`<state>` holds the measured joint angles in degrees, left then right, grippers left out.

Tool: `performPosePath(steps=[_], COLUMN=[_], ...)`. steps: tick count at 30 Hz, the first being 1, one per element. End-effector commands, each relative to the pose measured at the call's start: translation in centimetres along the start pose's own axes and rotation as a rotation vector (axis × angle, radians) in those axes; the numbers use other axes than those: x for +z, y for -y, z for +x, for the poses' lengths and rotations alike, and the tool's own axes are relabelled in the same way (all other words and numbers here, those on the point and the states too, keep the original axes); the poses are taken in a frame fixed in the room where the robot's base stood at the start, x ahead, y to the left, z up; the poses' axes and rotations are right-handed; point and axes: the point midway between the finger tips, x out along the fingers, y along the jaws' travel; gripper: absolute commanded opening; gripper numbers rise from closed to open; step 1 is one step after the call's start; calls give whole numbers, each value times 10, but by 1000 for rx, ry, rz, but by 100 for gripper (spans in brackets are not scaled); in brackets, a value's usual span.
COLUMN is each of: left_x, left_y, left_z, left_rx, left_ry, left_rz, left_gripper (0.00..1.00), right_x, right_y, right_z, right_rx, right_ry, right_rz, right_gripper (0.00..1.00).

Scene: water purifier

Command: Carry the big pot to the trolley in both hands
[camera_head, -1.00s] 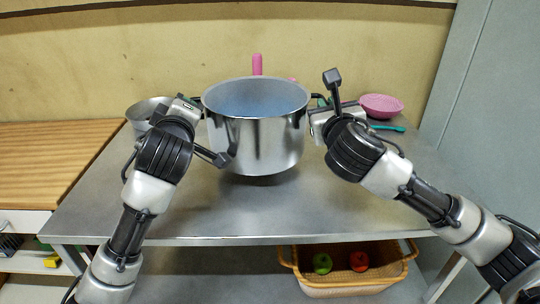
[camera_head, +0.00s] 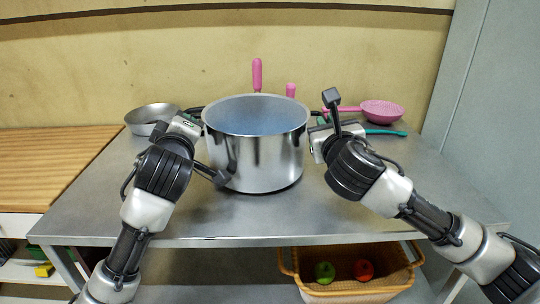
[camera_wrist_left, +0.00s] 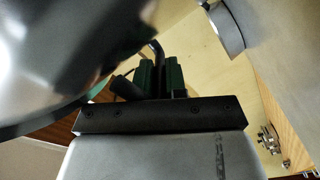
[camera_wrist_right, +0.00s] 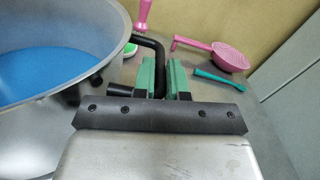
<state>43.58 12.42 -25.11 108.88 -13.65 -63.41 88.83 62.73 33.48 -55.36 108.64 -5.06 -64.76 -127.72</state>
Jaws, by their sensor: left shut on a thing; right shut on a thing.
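The big pot (camera_head: 255,150) is a shiny steel pot, upright, at the middle of the steel table (camera_head: 330,222). Its inside looks blue. Its base is at or just above the table top; I cannot tell for sure that it touches. My left gripper (camera_head: 198,120) is at the pot's left side, shut on a handle partly hidden by the gripper; its green fingers show in the left wrist view (camera_wrist_left: 160,75). My right gripper (camera_head: 314,122) is shut on the dark handle at the right side, clear in the right wrist view (camera_wrist_right: 163,78). I cannot tell whether this table is the trolley.
A smaller metal pan (camera_head: 148,114) stands behind left. A pink strainer (camera_head: 382,111) and a teal-handled utensil (camera_head: 385,132) lie behind right. A basket (camera_head: 350,290) with fruit is below. A wooden counter (camera_head: 50,165) adjoins left. The table's front strip is clear.

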Motion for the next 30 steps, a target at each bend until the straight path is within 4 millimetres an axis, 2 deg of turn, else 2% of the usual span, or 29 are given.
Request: performPosePath(steps=[5, 6, 10, 20, 23, 30], left_x=[5, 6, 7, 7, 7, 3], left_y=[6, 8, 8, 8, 7, 2], left_z=[2, 2, 2, -1, -10, -49], left_rx=[-8, -13, -13, -13, -11, -1], left_ry=[7, 9, 9, 10, 11, 5], left_rz=[4, 5, 5, 4, 4, 0], left_gripper=[0, 19, 38, 38, 38, 38], right_x=[-1, -4, -3, -2, -2, -2], right_y=[0, 0, 0, 0, 0, 0], right_z=[0, 0, 0, 0, 0, 0], right_rx=[-2, -2, -1, -1, -1, -1], right_ry=[-1, -5, -4, -2, -2, -2], right_rz=[0, 0, 0, 0, 0, 0], right_gripper=[0, 18, 38, 38, 38, 38])
